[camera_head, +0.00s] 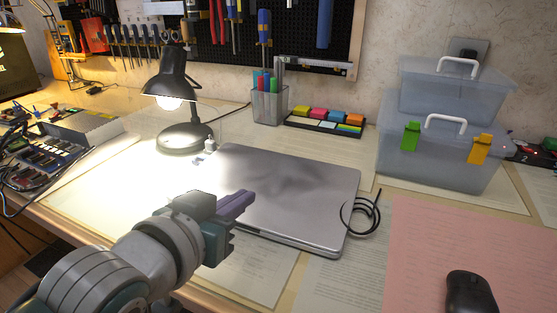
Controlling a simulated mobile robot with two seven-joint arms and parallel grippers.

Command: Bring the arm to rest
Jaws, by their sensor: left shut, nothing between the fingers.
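My left gripper (238,205) comes in from the lower left, with purple fingers pressed together and nothing between them. It is over the front left part of the closed grey laptop (290,195) on the desk. I cannot tell whether the fingers touch the laptop lid. My right gripper is not in this view.
A lit black lamp (182,135) stands behind the laptop. A pen holder (269,104) and sticky-note tray (325,124) are at the back. Stacked clear bins (435,160) stand at the right. A coiled black cable (362,216) and mouse (470,293) lie right of the laptop.

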